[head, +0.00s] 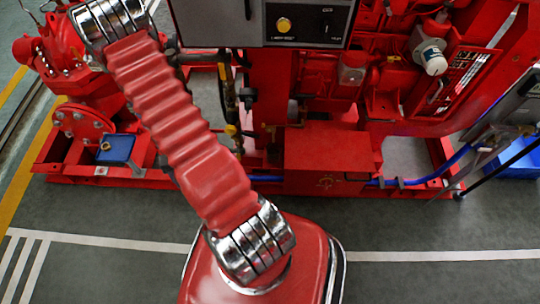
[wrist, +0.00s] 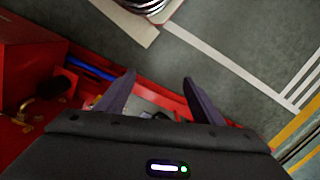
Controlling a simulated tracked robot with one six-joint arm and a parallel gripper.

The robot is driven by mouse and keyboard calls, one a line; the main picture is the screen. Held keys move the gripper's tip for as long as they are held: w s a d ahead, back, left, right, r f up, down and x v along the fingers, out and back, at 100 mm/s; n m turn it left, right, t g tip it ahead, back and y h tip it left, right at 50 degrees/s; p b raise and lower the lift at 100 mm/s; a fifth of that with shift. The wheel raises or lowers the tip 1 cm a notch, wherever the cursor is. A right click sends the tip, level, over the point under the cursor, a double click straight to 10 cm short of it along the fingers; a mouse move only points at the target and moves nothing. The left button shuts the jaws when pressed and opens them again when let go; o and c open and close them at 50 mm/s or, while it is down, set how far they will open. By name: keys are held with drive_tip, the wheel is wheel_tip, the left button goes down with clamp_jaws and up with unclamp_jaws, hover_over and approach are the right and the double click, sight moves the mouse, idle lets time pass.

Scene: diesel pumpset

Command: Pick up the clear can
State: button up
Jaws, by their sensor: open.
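My gripper (wrist: 158,92) is open in the wrist view, with its two dark fingers spread apart over the red base frame. No object is clearly held between them; small grey and dark shapes behind them are too unclear to name. My gripper is out of the head view. A pale, see-through shape (head: 490,146) shows at the far right of the head view, above a blue tray. It may be the clear can, but its outline is blurred and I cannot be sure.
The red pumpset base frame (head: 240,180) runs across the head view. A blue tray (head: 515,160) lies on the floor at right, near a blue hose (head: 430,178). A small blue tray (head: 117,149) sits at left. A grey control panel (head: 265,22) is above.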

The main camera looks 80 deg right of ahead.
drive_tip(key=s+d+f+m+h, duration=0.25)
drive_tip(key=s+f, duration=0.35)
drive_tip(key=f, duration=0.3)
drive_tip(key=s+d+f+m+g+h, duration=0.1)
drive_tip(key=s+d+f+m, duration=0.15)
drive_tip(key=s+f, duration=0.4)
drive_tip(key=s+d+f+m+h, duration=0.15)
drive_tip(key=s+d+f, duration=0.3)
drive_tip(key=f, duration=0.55)
drive_tip(key=s+d+m+g+h, duration=0.1)
drive_tip(key=s+d+h, duration=0.3)
drive_tip(key=d+r+m+h, duration=0.1)
drive_tip(key=d+r+h, duration=0.4)
drive_tip(key=d+r, duration=0.1)
drive_tip(key=shift+d+r, duration=0.3)
drive_tip(key=shift+r, duration=0.15)
drive_tip(key=x, duration=0.8)
drive_tip(key=shift+d, duration=0.3)
drive_tip(key=shift+s+d, duration=0.1)
